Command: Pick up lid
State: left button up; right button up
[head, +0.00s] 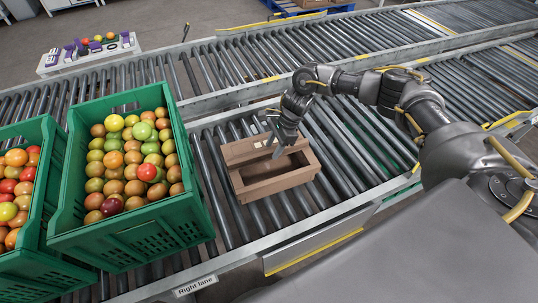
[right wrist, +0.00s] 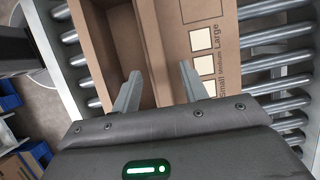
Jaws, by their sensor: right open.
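A brown cardboard box (head: 278,187) sits on the rollers at the centre of the head view, with part of its inside open to view. A flat brown cardboard piece, seemingly the lid (head: 238,151), lies along the box's far side. In the right wrist view the lid (right wrist: 205,18) shows pale squares and the words Small, Medium and Large. I cannot tell whether it rests on the box rim or beside it. My right gripper (head: 273,146) is open and empty over the lid and opening; its fingers (right wrist: 160,72) point at the lid's edge. My left gripper is not in view.
Green crates of tomatoes (head: 120,238) stand to the left of the box, close by. Roller conveyors (head: 345,150) run around it, with a metal rail (head: 240,97) behind. A white table (head: 90,57) with small items stands at the back left. The rollers right of the box are clear.

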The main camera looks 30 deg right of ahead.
aim_at(268, 152)
grip_shut()
jog(key=shift+r, duration=0.1)
dwell(0.3)
